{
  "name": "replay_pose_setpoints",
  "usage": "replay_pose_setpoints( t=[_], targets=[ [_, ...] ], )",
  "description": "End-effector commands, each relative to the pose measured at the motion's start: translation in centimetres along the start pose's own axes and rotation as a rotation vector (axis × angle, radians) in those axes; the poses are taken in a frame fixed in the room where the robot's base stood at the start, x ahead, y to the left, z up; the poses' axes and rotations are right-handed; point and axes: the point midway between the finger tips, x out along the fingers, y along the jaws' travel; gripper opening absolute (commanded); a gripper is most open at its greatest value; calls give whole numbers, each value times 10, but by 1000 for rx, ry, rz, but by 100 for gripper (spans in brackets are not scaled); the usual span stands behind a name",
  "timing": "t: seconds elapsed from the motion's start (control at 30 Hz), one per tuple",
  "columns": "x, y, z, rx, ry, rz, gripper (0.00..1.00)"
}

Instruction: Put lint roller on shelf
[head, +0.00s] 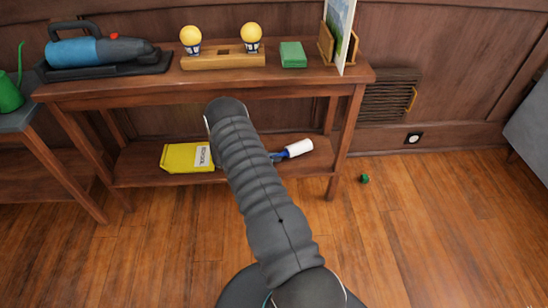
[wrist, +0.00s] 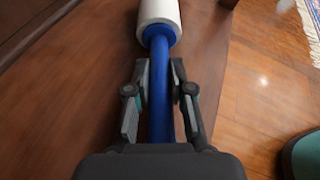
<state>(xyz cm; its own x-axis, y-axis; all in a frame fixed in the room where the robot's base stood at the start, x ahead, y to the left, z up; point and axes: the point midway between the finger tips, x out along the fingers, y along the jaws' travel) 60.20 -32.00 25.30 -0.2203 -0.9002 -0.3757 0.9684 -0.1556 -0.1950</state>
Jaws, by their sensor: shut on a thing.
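The lint roller (head: 298,149) has a white roll and a blue handle. In the head view it is over the right part of the table's lower shelf (head: 140,165), its handle end partly hidden by my arm. In the wrist view the lint roller (wrist: 158,12) points away from me, roll at the top. My gripper (wrist: 159,95) is shut on the blue handle, a finger on each side. Dark wood lies beneath it; I cannot tell whether the roller touches the wood. My gripper is hidden behind my arm in the head view.
A yellow packet (head: 186,157) lies on the lower shelf left of my arm. The tabletop above holds a blue handheld vacuum (head: 75,51), a wooden stand (head: 222,61) with two yellow-topped figures, a green block (head: 293,54) and an upright picture. A small green object (head: 364,178) is on the floor.

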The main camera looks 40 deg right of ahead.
Motion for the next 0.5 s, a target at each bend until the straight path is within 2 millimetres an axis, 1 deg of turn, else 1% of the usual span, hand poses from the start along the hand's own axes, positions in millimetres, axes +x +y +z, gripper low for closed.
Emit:
replay_pose_setpoints(
  t=[0.07,0.1,0.17,0.2,0.5],
  targets=[
    [1,1,-3,0,0,0,0],
    [1,0,-2,0,0,0,29],
    [1,0,-2,0,0,0,44],
    [1,0,-2,0,0,0,47],
    [0,0,-1,0,0,0,47]
  ],
)
